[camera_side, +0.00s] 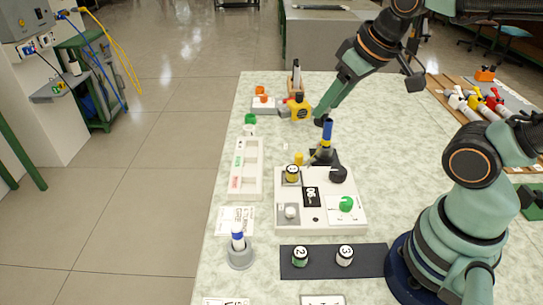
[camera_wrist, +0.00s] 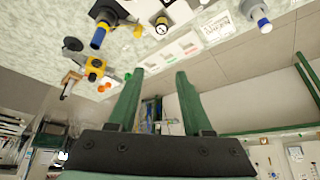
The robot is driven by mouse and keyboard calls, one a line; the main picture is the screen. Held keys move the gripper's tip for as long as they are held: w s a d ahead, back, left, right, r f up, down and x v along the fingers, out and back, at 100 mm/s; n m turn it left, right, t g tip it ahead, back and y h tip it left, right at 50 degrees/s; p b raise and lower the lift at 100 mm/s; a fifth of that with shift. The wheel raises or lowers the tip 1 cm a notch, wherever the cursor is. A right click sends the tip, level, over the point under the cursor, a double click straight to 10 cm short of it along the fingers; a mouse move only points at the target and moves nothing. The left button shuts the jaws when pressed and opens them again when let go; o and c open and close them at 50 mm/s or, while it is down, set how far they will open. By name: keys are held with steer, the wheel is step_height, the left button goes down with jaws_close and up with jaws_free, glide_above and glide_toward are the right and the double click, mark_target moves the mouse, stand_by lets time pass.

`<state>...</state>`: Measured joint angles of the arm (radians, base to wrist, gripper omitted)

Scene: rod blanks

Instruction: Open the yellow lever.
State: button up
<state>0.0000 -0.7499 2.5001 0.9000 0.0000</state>
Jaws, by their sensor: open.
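The only yellow lever-like part I make out is a yellow handle (camera_side: 494,95) on a white fitting, on the wooden board at the right in the side view. It stands beside red-handled and white fittings. Whether it is open or closed is too small to tell. My gripper (camera_side: 320,114) hangs over the back part of the bench, well to the left of that handle. In the wrist view, the two green fingers of my gripper (camera_wrist: 160,72) are apart with nothing between them. The yellow handle is not visible in the wrist view.
A yellow block (camera_side: 300,109) stands near my gripper, with a blue-topped rod (camera_side: 327,132) in a black holder in front. A white panel (camera_side: 322,217) with knobs and a white tray (camera_side: 238,184) lie nearer. The bench between gripper and board looks clear.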

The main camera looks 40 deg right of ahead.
steer(key=shift+o, duration=0.6)
steer(key=m+g, duration=0.6)
steer(key=m, duration=0.1)
glide_above(299, 155)
step_height(299, 155, down, 11)
step_height(299, 155, down, 12)
steer(key=shift+f, duration=0.1)
steer(key=shift+c, duration=0.2)
jaws_close()
stand_by(0.5)
